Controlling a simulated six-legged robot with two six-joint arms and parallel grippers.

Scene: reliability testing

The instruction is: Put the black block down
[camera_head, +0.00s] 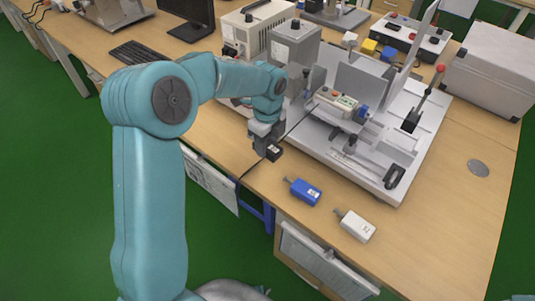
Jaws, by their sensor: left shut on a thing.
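My left gripper (264,140) reaches down from the teal arm over the front edge of the wooden table (455,215). It is shut on the black block (272,152), a small dark block with a pale mark. The block is at or just above the tabletop; I cannot tell whether it touches. A blue block (303,191) with a label lies on the table to its right and nearer. A white block (355,226) lies further along the same edge. My right gripper is not in view.
A white test machine (385,185) stands on the table just behind the blocks. A large grey case (492,70) is at the far right. A keyboard (142,55) and monitor (190,15) are at the back left. Bare wood lies right of the white block.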

